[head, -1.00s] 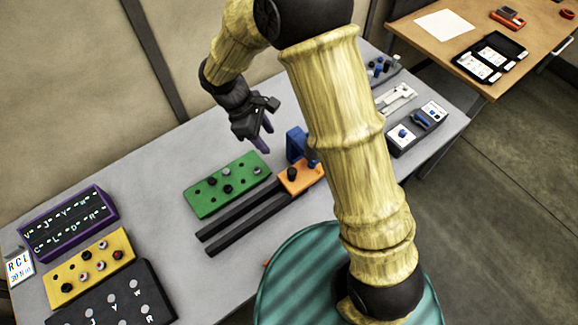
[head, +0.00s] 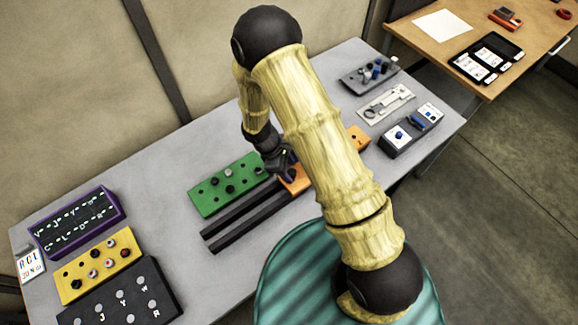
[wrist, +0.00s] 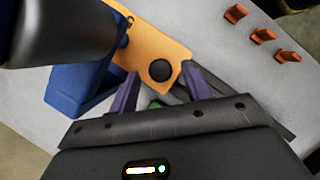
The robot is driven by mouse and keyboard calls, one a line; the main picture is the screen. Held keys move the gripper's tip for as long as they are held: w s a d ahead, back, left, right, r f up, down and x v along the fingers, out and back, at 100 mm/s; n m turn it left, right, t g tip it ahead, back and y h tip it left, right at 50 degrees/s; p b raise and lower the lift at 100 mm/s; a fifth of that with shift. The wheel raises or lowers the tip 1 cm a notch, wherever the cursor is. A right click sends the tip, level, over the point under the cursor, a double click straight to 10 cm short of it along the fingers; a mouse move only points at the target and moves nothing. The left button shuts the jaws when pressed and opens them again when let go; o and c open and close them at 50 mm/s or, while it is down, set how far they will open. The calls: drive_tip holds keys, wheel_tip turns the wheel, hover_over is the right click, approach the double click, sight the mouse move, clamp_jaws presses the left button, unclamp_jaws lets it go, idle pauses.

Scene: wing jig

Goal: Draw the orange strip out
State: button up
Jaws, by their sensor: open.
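The orange strip (head: 298,184) lies at the right end of two dark rails, partly hidden by my arm in the head view; more orange shows to the right of my arm. In the wrist view the strip (wrist: 150,42) carries a round black knob (wrist: 160,70). My gripper (head: 288,168) is low over the strip's left end. In the wrist view its two purple fingers (wrist: 160,76) are spread, one to each side of the knob, with a gap visible. I cannot tell whether they are level with the knob. A blue block (wrist: 82,85) stands beside the strip.
The dark rails (head: 250,215) run left from the strip. A green board (head: 228,185) with knobs lies behind them. Yellow (head: 98,265) and black boards are at the left; grey boxes (head: 411,130) are at the right. Small orange pieces (wrist: 264,35) show in the wrist view.

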drive_tip(key=shift+d+f, duration=0.1)
drive_tip(key=shift+f, duration=0.25)
clamp_jaws()
